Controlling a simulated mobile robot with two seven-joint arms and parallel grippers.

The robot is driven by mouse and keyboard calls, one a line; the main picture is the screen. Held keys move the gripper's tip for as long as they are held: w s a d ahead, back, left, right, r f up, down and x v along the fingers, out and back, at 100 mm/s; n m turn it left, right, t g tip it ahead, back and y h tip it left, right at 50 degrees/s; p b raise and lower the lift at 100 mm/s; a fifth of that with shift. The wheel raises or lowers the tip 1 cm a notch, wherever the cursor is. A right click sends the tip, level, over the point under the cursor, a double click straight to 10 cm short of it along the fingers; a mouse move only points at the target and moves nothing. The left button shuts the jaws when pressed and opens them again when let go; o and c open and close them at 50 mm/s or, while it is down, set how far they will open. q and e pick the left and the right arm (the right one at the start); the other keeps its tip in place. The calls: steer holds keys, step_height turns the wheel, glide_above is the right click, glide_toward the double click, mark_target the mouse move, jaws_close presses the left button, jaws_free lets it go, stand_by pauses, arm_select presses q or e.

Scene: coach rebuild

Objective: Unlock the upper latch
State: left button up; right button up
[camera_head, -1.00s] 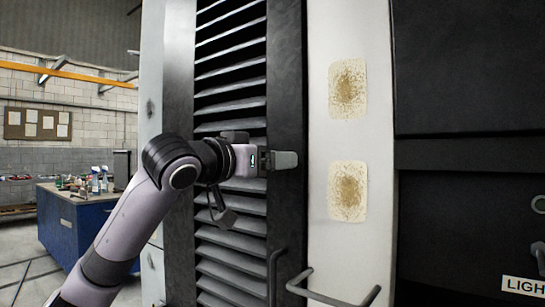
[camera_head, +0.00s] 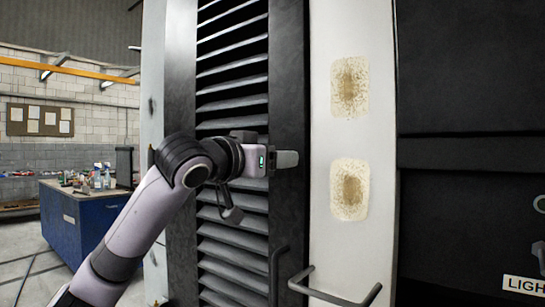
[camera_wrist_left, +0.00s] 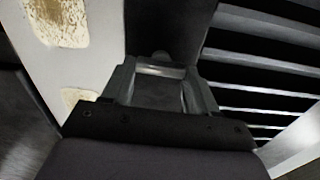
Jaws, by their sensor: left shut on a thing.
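My left gripper (camera_head: 287,159) is at the black frame strip (camera_head: 289,60) on the right edge of the louvred door (camera_head: 232,85). In the left wrist view its two fingers (camera_wrist_left: 160,74) stand on either side of a small dark latch piece with a rounded end (camera_wrist_left: 160,57), and the gripper is shut on it. In the head view the fingers and hand hide the latch, so whether it is turned cannot be told. My right gripper is not in view.
A curved door handle (camera_head: 274,272) and a bent grab rail (camera_head: 330,296) stick out below the gripper. A white post with two stained patches (camera_head: 349,188) stands to the right. A blue workbench (camera_head: 78,222) is at the far left.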

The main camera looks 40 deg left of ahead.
arm_select(q)
steer(key=shift+d+f+m+p, duration=0.15)
steer(key=shift+m+p, duration=2.45)
steer(key=shift+m, duration=1.7)
steer(key=shift+d+f+m+p, duration=0.1)
steer(key=shift+m+p, duration=2.45)
steer(key=shift+m, duration=1.75)
steer(key=o, duration=1.1)
steer(key=shift+a, duration=0.1)
steer(key=shift+c, duration=0.2)
